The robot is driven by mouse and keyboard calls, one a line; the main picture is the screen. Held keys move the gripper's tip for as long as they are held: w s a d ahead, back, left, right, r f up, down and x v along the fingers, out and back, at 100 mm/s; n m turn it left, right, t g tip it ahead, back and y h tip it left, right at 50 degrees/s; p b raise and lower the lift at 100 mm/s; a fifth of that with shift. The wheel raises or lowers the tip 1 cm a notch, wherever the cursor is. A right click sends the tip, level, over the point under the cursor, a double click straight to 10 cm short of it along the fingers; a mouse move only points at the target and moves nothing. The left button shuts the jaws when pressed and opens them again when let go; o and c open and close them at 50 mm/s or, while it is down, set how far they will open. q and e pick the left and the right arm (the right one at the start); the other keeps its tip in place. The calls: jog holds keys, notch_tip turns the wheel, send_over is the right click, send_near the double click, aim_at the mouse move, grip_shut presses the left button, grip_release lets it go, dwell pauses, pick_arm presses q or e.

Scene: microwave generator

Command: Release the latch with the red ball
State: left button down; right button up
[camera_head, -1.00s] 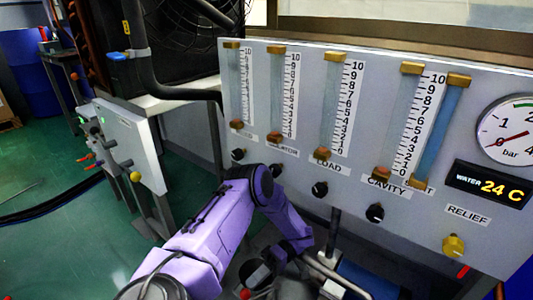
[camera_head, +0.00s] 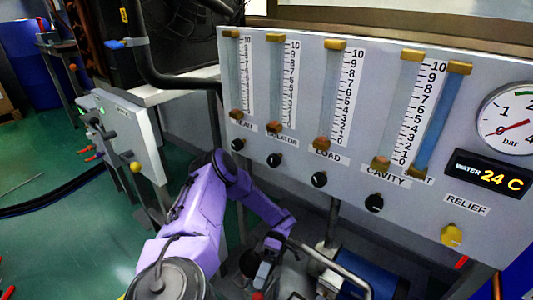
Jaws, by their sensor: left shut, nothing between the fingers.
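A small red round thing (camera_head: 257,295) shows at the bottom edge, just below my left gripper. It may be the latch's red ball, but the latch itself is cut off or hidden there. My left gripper (camera_head: 264,272) is shut and empty at the end of the purple arm, low in front of the panel. It points down toward the red thing; whether they touch I cannot tell. My right gripper is not in view.
A grey panel (camera_head: 300,196) with flow tubes, black knobs and a yellow relief knob (camera_head: 451,235) stands behind the arm. A blue cylinder (camera_head: 365,278) and metal pipes (camera_head: 340,272) crowd the right of the gripper. A side panel with a yellow ball (camera_head: 136,167) stands left.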

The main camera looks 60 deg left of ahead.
pick_arm(q)
jog(key=shift+s+d+f, duration=0.1)
jog(key=shift+s+d, duration=0.05)
jog(key=shift+s, duration=0.1)
dwell(0.3)
jog(key=v, duration=0.8)
jog(key=shift+b, duration=0.35)
jog(key=shift+w+d, duration=0.1)
